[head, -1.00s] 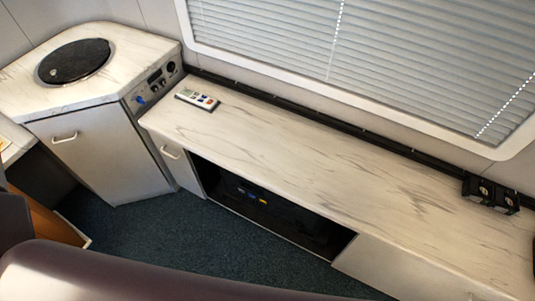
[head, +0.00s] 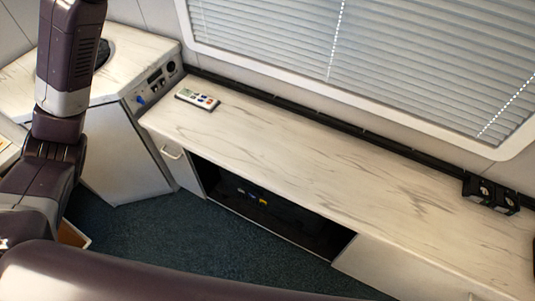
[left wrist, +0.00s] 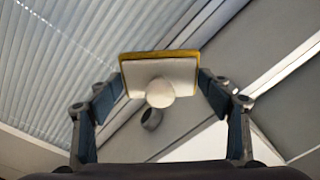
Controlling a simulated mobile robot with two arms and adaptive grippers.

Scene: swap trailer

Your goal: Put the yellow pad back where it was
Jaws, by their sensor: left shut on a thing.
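The yellow pad (left wrist: 160,69) is in the left wrist view. It has a yellow edge, a pale face towards the camera and a round whitish knob in front of that face. My left gripper (left wrist: 160,84) is shut on it, with one finger at each side. In the head view my left arm rises at the left and leaves the top of the picture, so the gripper and pad are out of that view. My right gripper is in neither view.
A long marbled worktop (head: 300,155) runs below the window blind (head: 400,60). A remote (head: 197,99) lies near its left end and black boxes (head: 490,193) stand at its right. The middle is clear. A corner cabinet (head: 130,155) is partly behind my arm.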

